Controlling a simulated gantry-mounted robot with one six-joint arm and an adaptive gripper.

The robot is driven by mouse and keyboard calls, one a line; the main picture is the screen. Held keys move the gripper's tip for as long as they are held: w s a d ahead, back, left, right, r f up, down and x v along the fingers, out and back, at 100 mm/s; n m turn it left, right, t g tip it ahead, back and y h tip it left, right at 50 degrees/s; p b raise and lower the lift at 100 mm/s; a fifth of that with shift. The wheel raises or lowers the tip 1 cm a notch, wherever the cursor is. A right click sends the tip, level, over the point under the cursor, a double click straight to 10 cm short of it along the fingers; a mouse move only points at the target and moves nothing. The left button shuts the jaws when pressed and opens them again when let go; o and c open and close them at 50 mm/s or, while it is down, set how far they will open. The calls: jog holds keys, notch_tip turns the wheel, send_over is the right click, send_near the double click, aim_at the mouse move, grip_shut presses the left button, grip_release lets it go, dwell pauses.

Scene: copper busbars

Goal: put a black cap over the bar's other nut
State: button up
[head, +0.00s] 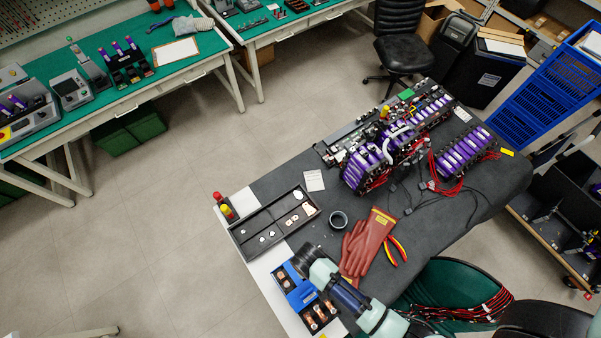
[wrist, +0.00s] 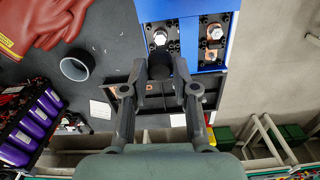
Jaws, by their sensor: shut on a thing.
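My gripper (wrist: 161,64) is shut on a small black cap (wrist: 160,70) and points toward the blue-framed unit (wrist: 188,45) at the top of the wrist view. A silver nut (wrist: 160,37) on its black block shows just beyond the cap, uncovered in this view. A second nut (wrist: 215,33) sits to the right, with copper (wrist: 210,54) below it. The cap appears apart from both nuts; its height over the unit is hard to tell. In the head view my gripper is dark (head: 304,258) above the blue unit (head: 292,292), hiding part of it.
A black tray (head: 240,234) with several small pale parts lies beside the unit. Red gloves (head: 372,238), a dark ring (head: 338,219) and red-yellow pliers (head: 397,248) lie on the dark table. A purple battery pack (head: 365,170) stands farther back.

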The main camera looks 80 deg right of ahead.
jog(key=shift+f+b, duration=1.95)
jog(key=shift+b, duration=0.15)
jog(key=shift+r, duration=0.15)
jog(key=shift+f+b, duration=0.55)
jog(key=shift+f, duration=0.95)
jog(key=shift+f, duration=0.3)
jog(key=o, duration=1)
